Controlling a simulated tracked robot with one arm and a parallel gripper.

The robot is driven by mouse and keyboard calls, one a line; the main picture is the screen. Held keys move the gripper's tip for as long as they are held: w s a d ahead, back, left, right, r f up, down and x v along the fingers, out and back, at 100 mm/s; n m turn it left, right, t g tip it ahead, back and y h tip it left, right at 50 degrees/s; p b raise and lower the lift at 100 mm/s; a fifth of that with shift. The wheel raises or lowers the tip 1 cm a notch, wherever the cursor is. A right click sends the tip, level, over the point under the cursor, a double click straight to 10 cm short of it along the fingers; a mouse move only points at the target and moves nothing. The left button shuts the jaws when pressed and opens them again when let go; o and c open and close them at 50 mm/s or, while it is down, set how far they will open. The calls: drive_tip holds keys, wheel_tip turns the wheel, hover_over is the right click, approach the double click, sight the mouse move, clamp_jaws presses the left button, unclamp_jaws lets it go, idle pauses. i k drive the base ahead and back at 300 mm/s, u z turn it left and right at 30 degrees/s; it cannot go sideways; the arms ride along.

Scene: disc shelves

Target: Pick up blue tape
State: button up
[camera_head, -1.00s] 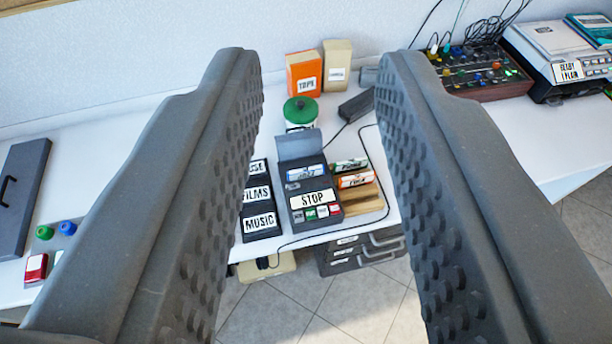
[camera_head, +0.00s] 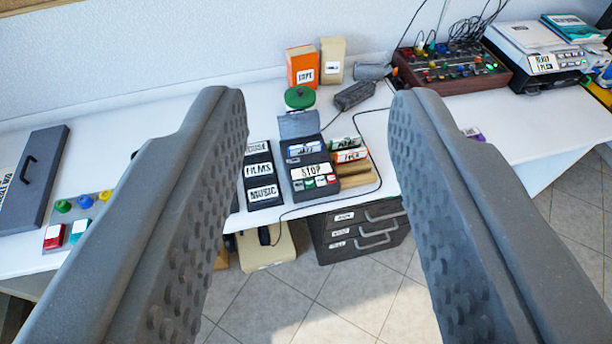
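A tape with a blue-edged label (camera_head: 304,148) sits in the black tape player marked STOP (camera_head: 312,183), whose grey lid (camera_head: 299,124) stands open behind it. A green-labelled tape (camera_head: 344,143) and an orange-labelled tape (camera_head: 350,156) stand in the wooden holder (camera_head: 361,180) just right of the player. My gripper (camera_head: 317,105) is open and empty. Its two dark grey studded fingers frame the player from left and right, apart from it and closer to the camera.
A black rack with FILMS and MUSIC labels (camera_head: 261,175) lies left of the player. A green-lidded jar (camera_head: 300,97) and an orange box (camera_head: 302,66) stand behind. A cable crosses the table. Drawers (camera_head: 357,230) are below the front edge.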

sight(303, 149)
drive_tip(key=k, duration=0.8)
drive_tip(key=z, duration=0.35)
drive_tip(key=i, duration=2.4)
drive_tip(key=u, duration=0.85)
